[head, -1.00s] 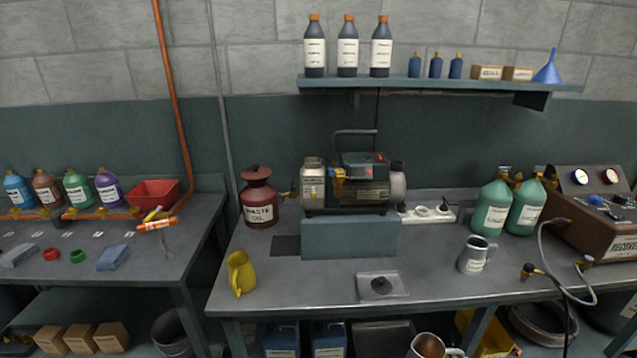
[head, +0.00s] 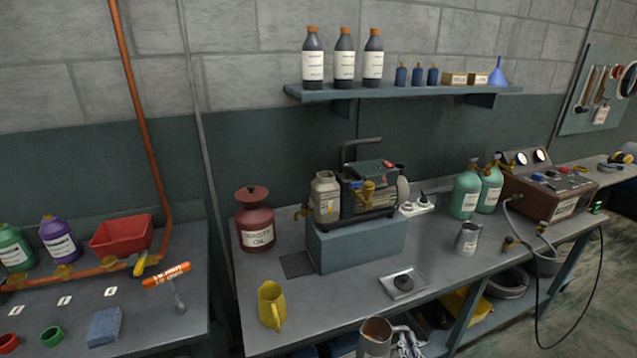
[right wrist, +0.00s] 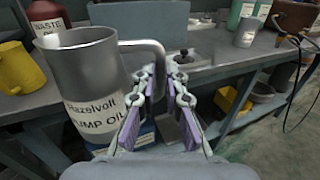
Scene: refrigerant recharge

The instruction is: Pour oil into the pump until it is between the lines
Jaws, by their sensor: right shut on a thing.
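The vacuum pump (head: 368,192) stands on a blue-grey block on the bench. A metal jug (head: 374,338) labelled pump oil, with brown inside its mouth, is at the bottom of the head view, in front of the bench. My right gripper (head: 408,345) is shut on the jug's handle. In the right wrist view the jug (right wrist: 88,75) looks about upright, and my right gripper's fingers (right wrist: 165,85) close around the handle. The jug is apart from the pump. The pump's level lines are too small to make out. My left gripper is not in view.
A yellow jug (head: 270,305), a red waste oil can (head: 255,222), a small tray (head: 420,284) with a dark cap and a grey mug (head: 467,238) stand on the bench. Green bottles (head: 465,195) and a recovery machine (head: 548,192) are at the right. The front middle of the bench is fairly clear.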

